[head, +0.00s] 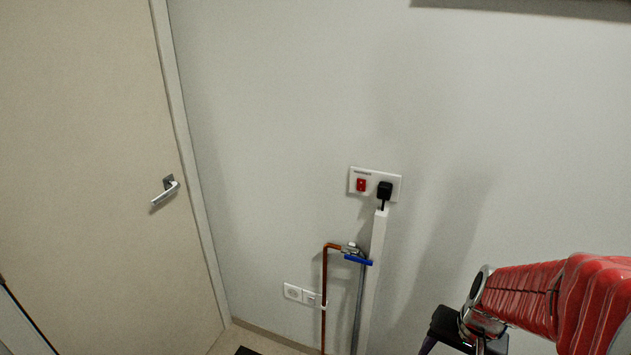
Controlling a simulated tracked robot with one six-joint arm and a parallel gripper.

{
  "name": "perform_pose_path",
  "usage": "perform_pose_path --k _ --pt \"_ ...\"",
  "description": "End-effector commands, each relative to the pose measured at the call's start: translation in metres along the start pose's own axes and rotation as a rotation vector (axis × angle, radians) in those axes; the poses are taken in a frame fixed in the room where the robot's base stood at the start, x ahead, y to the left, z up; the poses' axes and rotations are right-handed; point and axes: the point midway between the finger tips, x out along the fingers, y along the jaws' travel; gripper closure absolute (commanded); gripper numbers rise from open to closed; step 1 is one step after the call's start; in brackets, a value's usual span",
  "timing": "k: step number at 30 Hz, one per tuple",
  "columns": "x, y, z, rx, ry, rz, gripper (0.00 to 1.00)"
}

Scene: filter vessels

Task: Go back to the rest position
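My red arm (545,300) comes in from the lower right of the head view. A grey metal joint and a dark block, which looks like part of my gripper (450,326), show at its left end. The picture's bottom edge cuts this part off. I cannot make out the fingertips or anything held between them. The arm's end appears in front of the pale wall (290,120), to the right of the pipes, with no visible contact.
A beige door (85,170) with a metal handle (166,190) is at left. The wall carries a socket plate (375,184) with a red switch and black plug, a lower outlet (303,295), a copper pipe (324,290) and a blue valve handle (358,260). The wall between door and pipes is clear.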

Motion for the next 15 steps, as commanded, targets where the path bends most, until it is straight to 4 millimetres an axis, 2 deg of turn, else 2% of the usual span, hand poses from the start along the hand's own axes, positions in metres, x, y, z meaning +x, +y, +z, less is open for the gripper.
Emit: perform_pose_path --k 3,15 --pt "-0.022 -0.011 0.015 -0.068 -0.001 0.009 0.41" --pt "-0.087 -0.034 0.057 -0.271 0.051 0.045 0.41"
